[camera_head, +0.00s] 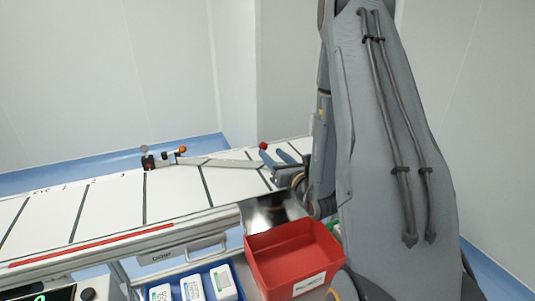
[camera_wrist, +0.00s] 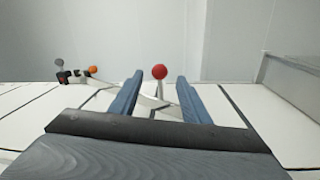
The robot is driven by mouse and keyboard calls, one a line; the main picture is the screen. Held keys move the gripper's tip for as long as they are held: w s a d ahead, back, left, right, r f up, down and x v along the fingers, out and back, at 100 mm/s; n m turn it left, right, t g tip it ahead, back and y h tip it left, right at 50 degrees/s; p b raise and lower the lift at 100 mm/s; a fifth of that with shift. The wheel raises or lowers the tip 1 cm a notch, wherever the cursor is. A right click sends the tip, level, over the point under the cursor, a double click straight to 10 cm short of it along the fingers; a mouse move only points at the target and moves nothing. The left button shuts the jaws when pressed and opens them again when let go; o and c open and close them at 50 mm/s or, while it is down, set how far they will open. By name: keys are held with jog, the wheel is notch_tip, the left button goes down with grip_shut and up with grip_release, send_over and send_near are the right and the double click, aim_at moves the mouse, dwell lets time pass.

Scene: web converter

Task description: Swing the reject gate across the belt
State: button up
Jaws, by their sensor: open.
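The reject gate (camera_head: 222,162) is a pale flat bar lying roughly lengthwise over the far part of the white belt (camera_head: 172,190). Its left end meets a dark pivot bracket (camera_head: 149,162). A red ball knob (camera_head: 263,145) stands on a short post near its right end. My gripper (camera_head: 273,156) is open at that end. In the wrist view the red knob (camera_wrist: 159,72) and its post show between my two blue-grey fingers (camera_wrist: 160,80), with a gap on each side. The gate bar (camera_wrist: 103,86) runs left from there, partly hidden by the left finger.
An orange knob (camera_head: 182,149) and a grey knob (camera_head: 144,149) stand by the bracket. In front of the belt are a red bin (camera_head: 290,258) and a blue tray (camera_head: 236,296) with white boxes. My arm covers the belt's right part.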

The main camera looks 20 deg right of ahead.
jog(key=shift+s, duration=0.35)
